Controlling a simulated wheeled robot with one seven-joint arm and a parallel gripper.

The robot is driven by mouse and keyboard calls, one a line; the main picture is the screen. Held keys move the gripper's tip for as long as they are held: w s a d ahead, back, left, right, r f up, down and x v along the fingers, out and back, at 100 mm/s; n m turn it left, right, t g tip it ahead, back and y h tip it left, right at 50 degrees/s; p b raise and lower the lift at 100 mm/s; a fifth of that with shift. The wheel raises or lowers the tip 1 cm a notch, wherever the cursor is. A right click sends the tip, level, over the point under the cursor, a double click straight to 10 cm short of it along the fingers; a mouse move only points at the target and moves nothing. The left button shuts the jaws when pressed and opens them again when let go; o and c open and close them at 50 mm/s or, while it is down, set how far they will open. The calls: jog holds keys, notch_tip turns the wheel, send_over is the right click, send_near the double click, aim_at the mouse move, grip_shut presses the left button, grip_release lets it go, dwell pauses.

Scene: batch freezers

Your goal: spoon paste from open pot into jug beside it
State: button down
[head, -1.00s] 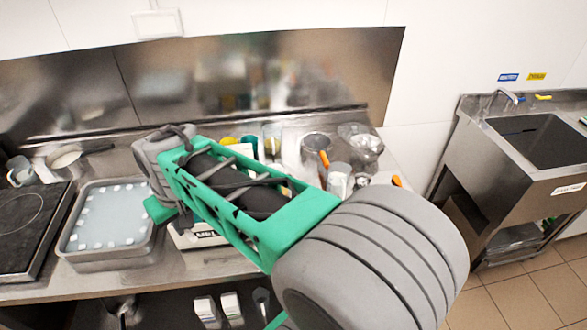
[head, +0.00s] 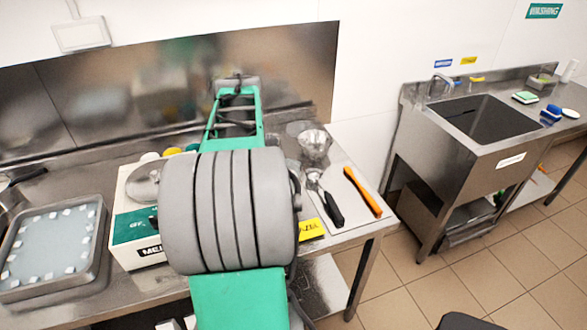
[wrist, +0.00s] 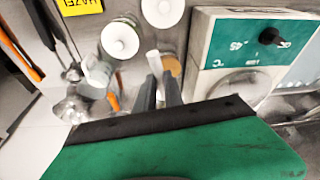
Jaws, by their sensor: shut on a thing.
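My gripper (wrist: 160,77) shows in the wrist view with its two dark fingers close together on a pale, narrow piece (wrist: 153,61), probably a spoon or spatula handle. Its lower end is hidden. A round tan top (wrist: 173,66), which may be the open pot with paste, lies just beyond the fingertips. A clear vessel (wrist: 97,72), possibly the jug, stands left of the fingers. I cannot tell whether the held piece touches either one. In the head view my arm hides the gripper, the pot and the jug.
A white and green machine (head: 133,228) stands left of my arm, with a tray (head: 97,268) farther left. Metal bowls (head: 314,143), a black-handled tool (head: 333,210), an orange-handled tool (head: 363,192) and a yellow label (head: 311,229) are at right. White round-topped containers (wrist: 120,40) stand near the fingers.

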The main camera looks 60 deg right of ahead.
jog(key=s+d+f+m+b, duration=0.1)
jog(key=s+d+f+m, duration=0.15)
jog(key=s+d, duration=1)
jog(key=w+a+f+n+g+h+b, duration=0.1)
jog(key=a+f+g+h, duration=0.3)
jog(key=g+h, duration=0.6)
jog(key=shift+w+a+f+n+g+h, duration=0.2)
jog(key=shift+w+f+n+g+h, duration=0.2)
jog(key=shift+n+h, duration=0.55)
